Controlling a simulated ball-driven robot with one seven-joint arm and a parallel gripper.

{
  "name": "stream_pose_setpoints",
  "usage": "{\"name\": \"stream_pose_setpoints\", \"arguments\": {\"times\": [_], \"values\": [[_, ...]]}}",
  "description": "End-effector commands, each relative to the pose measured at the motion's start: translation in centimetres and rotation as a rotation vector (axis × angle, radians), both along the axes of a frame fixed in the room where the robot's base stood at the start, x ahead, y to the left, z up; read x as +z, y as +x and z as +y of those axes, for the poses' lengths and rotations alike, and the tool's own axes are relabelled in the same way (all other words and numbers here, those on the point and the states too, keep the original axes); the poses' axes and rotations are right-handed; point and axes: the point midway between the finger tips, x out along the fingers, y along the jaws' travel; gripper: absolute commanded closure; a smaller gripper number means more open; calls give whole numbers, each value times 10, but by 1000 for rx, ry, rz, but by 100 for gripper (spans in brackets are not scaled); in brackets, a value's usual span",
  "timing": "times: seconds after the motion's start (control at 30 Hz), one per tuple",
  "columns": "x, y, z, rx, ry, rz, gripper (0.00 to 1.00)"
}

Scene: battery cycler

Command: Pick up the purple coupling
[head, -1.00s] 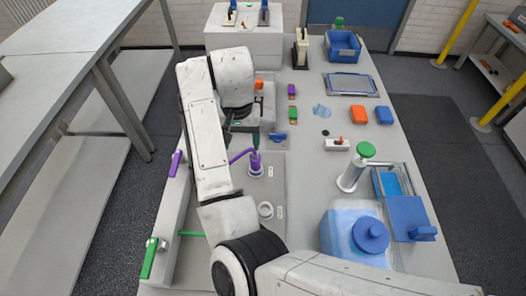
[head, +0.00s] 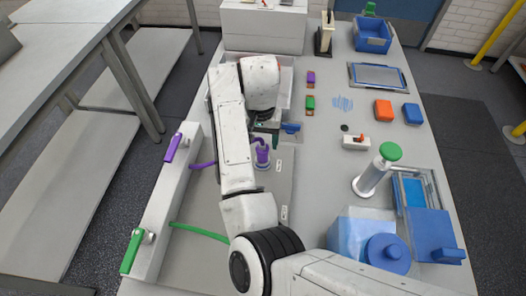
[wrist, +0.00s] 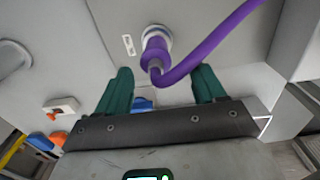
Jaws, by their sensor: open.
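The purple coupling (head: 262,155) stands upright on the grey plate (head: 278,182), with a purple hose bending out of its top. In the wrist view the coupling (wrist: 155,48) sits in a pale round collar, and its hose (wrist: 215,45) runs to the upper right. In the head view my arm hides most of the gripper and part of the hose.
A rail at the left carries a purple handle (head: 173,147) and a green handle (head: 131,251); a green hose (head: 200,232) crosses the plate. To the right stand a green-topped cylinder (head: 372,176), a blue-lidded container (head: 386,253) and a small switch box (head: 356,143).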

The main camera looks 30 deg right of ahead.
Motion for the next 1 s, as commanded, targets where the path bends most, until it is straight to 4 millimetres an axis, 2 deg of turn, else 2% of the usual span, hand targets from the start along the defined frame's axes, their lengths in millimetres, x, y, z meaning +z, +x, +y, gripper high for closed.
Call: {"name": "stream_pose_setpoints", "arguments": {"times": [0.23, 0.53, 0.83, 1.0], "values": [[-18, -2, -1, 0, 0, 1, 31], [-58, -5, -3, 1, 0, 1, 31], [-63, -4, -3, 0, 0, 0, 31], [-63, -4, -3, 0, -1, -1, 46]]}}
